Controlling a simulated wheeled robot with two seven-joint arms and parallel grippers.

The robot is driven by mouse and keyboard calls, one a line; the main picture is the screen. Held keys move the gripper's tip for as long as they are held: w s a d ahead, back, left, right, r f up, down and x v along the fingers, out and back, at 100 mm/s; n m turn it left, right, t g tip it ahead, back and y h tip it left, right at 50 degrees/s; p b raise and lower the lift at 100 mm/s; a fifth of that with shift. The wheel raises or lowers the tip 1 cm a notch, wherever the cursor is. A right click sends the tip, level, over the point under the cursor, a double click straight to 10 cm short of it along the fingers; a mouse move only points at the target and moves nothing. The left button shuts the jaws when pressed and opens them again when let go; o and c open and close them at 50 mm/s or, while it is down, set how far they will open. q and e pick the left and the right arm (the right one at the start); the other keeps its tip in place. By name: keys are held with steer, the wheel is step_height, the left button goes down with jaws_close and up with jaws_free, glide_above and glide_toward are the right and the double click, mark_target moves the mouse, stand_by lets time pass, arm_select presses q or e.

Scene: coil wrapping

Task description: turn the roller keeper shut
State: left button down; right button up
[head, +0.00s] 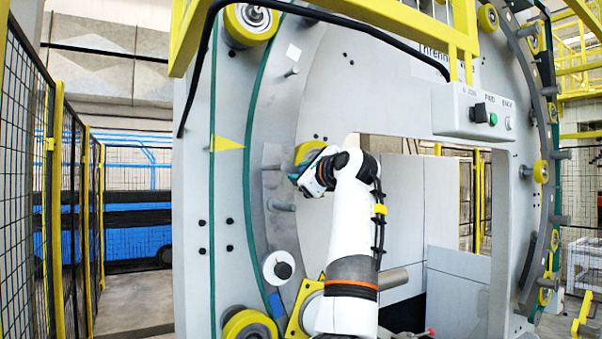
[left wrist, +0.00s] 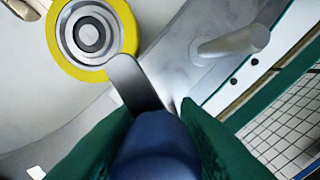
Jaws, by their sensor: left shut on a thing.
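The roller keeper shows in the left wrist view as a blue grip (left wrist: 157,145) with a grey, round-ended tab (left wrist: 132,82). My left gripper (left wrist: 158,115) has its green fingers on both sides of the blue grip and is shut on it. The tab points up and left, its end beside the yellow-rimmed roller (left wrist: 92,38). In the head view my left gripper (head: 303,181) is at the left side of the ring, just below that roller (head: 309,151), and hides the keeper. My right gripper is not in view.
A metal peg (left wrist: 230,45) sticks out close to the gripper, and another peg (head: 284,206) shows below it. A white disc (head: 278,268) and a lower yellow roller (head: 249,325) are on the machine. A control box (head: 480,112) hangs at right. Mesh fencing (head: 75,190) stands left.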

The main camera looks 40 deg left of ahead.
arm_select(q)
steer(key=m, duration=0.1)
steer(key=m+b, duration=0.1)
steer(key=m, duration=0.1)
steer(key=shift+s+f, duration=0.25)
steer(key=shift+s, duration=0.05)
steer(key=m+b, duration=0.1)
steer(key=m, duration=0.2)
steer(key=s+f+m+b, duration=0.1)
steer(key=m+b, duration=0.1)
steer(key=m, duration=0.1)
steer(key=s+f+m+b, duration=0.1)
steer(key=m+b, duration=0.1)
steer(key=m, duration=0.1)
steer(key=shift+a+f, duration=0.1)
steer(key=shift+a, duration=0.25)
steer(key=shift+f, duration=0.15)
steer(key=c, duration=1.2)
jaws_free()
steer(key=shift+o, duration=0.2)
steer(key=shift+d, duration=0.15)
